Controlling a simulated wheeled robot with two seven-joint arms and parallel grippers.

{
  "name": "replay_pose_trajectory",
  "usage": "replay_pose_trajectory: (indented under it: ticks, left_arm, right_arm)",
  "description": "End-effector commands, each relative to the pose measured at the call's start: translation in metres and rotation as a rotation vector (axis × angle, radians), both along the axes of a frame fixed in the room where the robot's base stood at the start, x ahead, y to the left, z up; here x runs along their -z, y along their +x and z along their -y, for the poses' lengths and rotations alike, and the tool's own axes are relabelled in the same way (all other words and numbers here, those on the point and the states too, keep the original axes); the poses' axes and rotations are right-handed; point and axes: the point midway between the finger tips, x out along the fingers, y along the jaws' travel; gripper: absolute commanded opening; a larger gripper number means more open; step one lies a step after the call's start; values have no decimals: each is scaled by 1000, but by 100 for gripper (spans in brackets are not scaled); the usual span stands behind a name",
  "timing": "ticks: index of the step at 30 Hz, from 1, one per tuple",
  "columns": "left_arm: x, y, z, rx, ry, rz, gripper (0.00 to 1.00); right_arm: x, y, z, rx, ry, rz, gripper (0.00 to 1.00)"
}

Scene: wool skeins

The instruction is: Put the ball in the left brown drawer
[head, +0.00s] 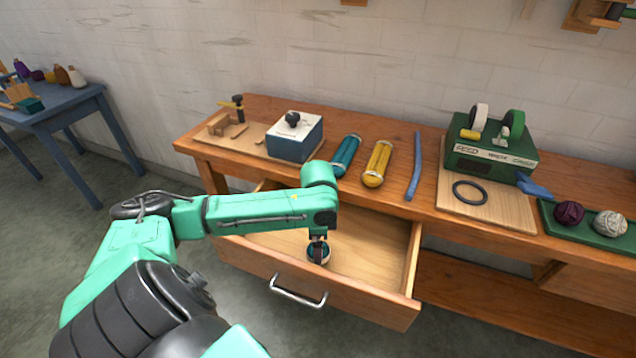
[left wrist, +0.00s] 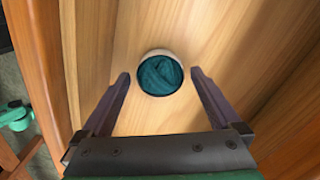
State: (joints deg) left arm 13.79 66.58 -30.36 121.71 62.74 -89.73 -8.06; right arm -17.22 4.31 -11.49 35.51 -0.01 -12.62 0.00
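The brown drawer (head: 365,295) under the left part of the wooden bench is pulled out. A teal ball with a pale rim (head: 318,257) is inside it, low over or on the drawer's bare wooden floor; I cannot tell which. The ball also shows in the left wrist view (left wrist: 160,74). My left gripper (head: 318,240) reaches down into the drawer just above the ball. Its fingers (left wrist: 161,75) are spread on either side of the ball, with a gap at each side. My right gripper is not in view.
On the bench (head: 345,200) are a blue-and-white box (head: 295,138), teal (head: 345,155) and yellow (head: 377,163) skeins, a blue strip (head: 414,168) and a green winder (head: 490,145). A green tray (head: 590,235) holds two yarn balls. The drawer floor around the ball is clear.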

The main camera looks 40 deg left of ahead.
Motion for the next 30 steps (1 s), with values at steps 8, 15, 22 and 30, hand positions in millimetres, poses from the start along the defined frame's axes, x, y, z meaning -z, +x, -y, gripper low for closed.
replay_pose_trajectory:
  ticks: [8, 15, 22, 30]
  left_arm:
    - [-15, 1, 0, 0, 0, 3, 97]
    - [-80, 2, 0, 0, 1, 6, 97]
    - [-120, 1, 0, -1, -1, 2, 97]
    - [-123, 0, 0, -1, 0, 0, 97]
  right_arm:
    - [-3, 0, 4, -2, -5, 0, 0]
    - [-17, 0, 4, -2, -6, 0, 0]
    - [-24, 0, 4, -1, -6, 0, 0]
    - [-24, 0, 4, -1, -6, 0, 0]
